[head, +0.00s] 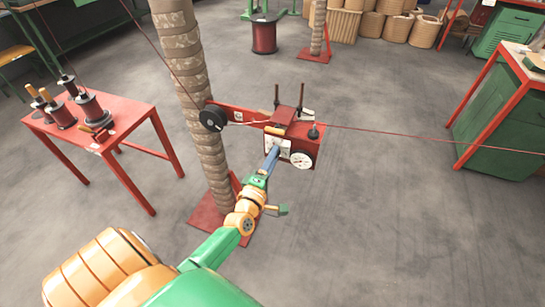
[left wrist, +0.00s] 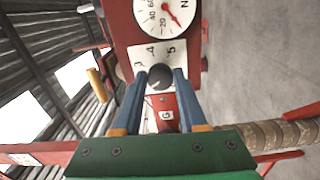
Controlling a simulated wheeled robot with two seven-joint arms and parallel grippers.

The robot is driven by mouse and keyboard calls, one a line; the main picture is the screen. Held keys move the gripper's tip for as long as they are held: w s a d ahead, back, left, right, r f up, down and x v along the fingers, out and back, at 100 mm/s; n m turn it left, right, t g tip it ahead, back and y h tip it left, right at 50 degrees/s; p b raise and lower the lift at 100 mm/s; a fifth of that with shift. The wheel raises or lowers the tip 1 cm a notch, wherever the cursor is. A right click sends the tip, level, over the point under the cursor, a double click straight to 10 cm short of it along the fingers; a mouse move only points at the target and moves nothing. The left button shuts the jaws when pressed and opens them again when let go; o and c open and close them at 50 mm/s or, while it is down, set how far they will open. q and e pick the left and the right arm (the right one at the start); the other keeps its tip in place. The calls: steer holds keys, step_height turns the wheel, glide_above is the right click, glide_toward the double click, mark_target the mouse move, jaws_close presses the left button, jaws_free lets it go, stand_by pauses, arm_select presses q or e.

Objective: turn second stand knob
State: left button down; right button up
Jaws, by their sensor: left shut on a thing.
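A red stand box (head: 318,147) is fixed by a red arm to a tall wrapped column (head: 190,80). It has a white round gauge (head: 302,160) and a white numbered plate. In the left wrist view the gauge (left wrist: 165,12) has a red pointer, and the plate (left wrist: 145,55) shows 4 and 5. A round black knob (left wrist: 160,77) sits at the plate, between the blue fingertips of my left gripper (left wrist: 160,80), which is shut on it. In the head view my left gripper (head: 272,158) reaches the box front and hides the knob. My right gripper is not in view.
A thin red wire (head: 420,143) runs from the box to the right, past a green cabinet (head: 500,135). A red table (head: 118,112) with spools stands at left. A second, smaller stand (head: 316,45) is farther back.

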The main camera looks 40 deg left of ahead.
arm_select(q)
steer(key=m+p, duration=0.2)
steer(key=m, duration=0.9)
steer(key=shift+a, duration=0.15)
stand_by(0.4)
steer(key=shift+m, duration=0.3)
steer(key=shift+c, duration=2.4)
jaws_free()
steer(key=shift+f, duration=0.1)
steer(key=v, duration=0.7)
steer(key=shift+p, duration=0.3)
